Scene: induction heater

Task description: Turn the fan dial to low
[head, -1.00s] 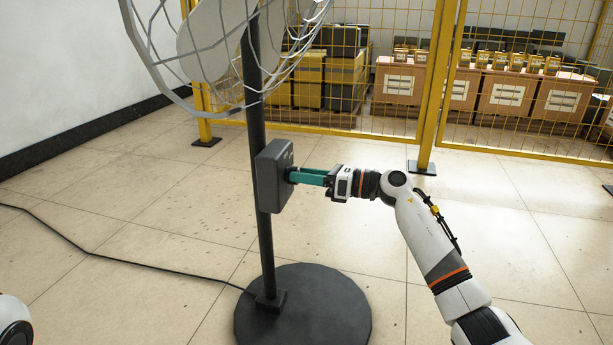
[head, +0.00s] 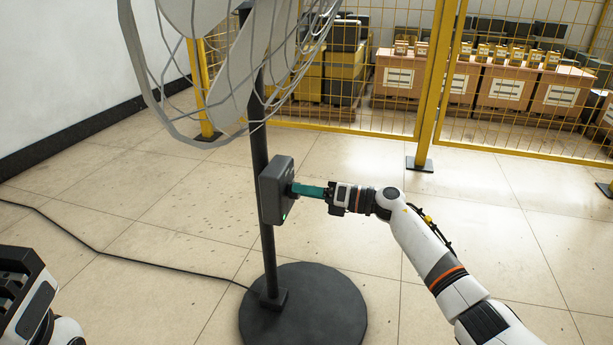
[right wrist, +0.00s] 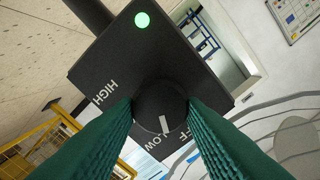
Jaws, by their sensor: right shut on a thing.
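The fan's dark control box (head: 274,190) sits on the black pole of the fan. In the right wrist view, the box (right wrist: 110,55) shows a lit green light (right wrist: 142,20) and the labels HIGH, LOW and OFF. The round black dial (right wrist: 160,100) has a white pointer mark aimed down at LOW. My right gripper (head: 297,189) is shut on the dial, with one teal finger on each side of it. The OFF label is partly hidden by a finger. Part of my left gripper (head: 22,290) shows at the lower left edge; its fingers cannot be made out.
The fan's wire cage (head: 215,130) hangs above the box. Its round black base (head: 303,315) stands on the tiled floor, with a cable (head: 150,262) running left. A yellow mesh fence (head: 425,110) stands behind, with boxes beyond. Open floor lies around the base.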

